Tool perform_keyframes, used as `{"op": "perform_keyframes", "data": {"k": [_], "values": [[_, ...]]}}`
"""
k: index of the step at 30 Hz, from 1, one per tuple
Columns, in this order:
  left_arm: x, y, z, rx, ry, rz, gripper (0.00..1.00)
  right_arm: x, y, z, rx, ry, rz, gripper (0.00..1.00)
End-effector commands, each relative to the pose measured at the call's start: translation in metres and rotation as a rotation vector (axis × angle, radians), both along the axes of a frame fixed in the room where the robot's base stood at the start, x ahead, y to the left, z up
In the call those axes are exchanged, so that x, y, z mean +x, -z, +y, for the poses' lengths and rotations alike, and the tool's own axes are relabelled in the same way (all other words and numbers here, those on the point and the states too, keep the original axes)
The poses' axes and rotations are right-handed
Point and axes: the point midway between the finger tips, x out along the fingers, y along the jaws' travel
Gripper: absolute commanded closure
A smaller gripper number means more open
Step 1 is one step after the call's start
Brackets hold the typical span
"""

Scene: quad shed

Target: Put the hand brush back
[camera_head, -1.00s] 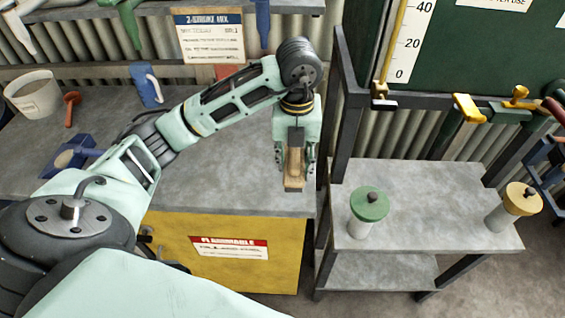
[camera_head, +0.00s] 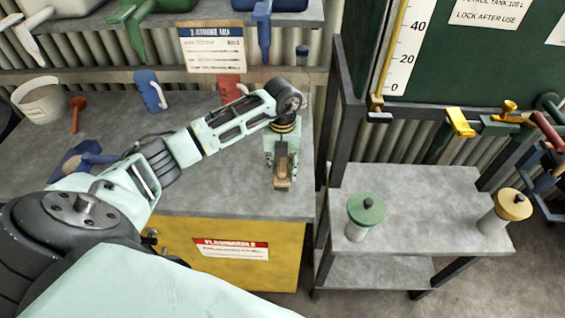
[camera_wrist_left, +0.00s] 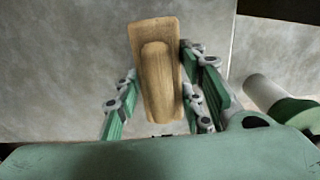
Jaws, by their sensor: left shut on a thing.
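The hand brush (camera_head: 283,170) has a tan wooden back. In the wrist view the brush (camera_wrist_left: 157,65) lies lengthwise between the green fingers, its far end past the fingertips. My left gripper (camera_head: 282,165) is shut on it, over the right end of the grey bench top (camera_head: 215,185). In the wrist view the left gripper (camera_wrist_left: 160,92) has a finger on either side of the wood. The bristles are hidden, and I cannot tell whether the brush touches the bench. My right gripper is out of view.
A blue dustpan-like item (camera_head: 75,162), an orange scoop (camera_head: 76,112), a white bucket (camera_head: 42,100), a blue jug (camera_head: 150,90) and a red jug (camera_head: 230,88) stand on the bench. The grey shelf unit (camera_head: 425,195) at right holds a green-lidded jar (camera_head: 362,215) and a yellow-lidded jar (camera_head: 505,210).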

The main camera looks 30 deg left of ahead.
Motion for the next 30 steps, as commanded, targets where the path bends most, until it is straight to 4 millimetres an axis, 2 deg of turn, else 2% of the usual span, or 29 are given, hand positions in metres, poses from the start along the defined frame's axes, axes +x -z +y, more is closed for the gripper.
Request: {"op": "perform_keyframes", "data": {"k": [7,8,14,26,30], "values": [[0.000,0.004,0.000,0.001,0.000,-0.001,0.88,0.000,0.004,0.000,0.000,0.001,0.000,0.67],[0.000,0.003,0.000,0.001,0.000,-0.001,0.62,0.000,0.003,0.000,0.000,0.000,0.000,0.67],[0.000,0.002,0.000,0.001,0.000,-0.001,0.45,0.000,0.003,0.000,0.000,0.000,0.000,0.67],[0.001,-0.004,0.000,-0.001,0.000,-0.003,0.45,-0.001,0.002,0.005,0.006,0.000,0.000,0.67],[0.002,-0.024,0.000,0.001,0.001,-0.008,0.45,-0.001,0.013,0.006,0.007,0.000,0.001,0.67]]}}
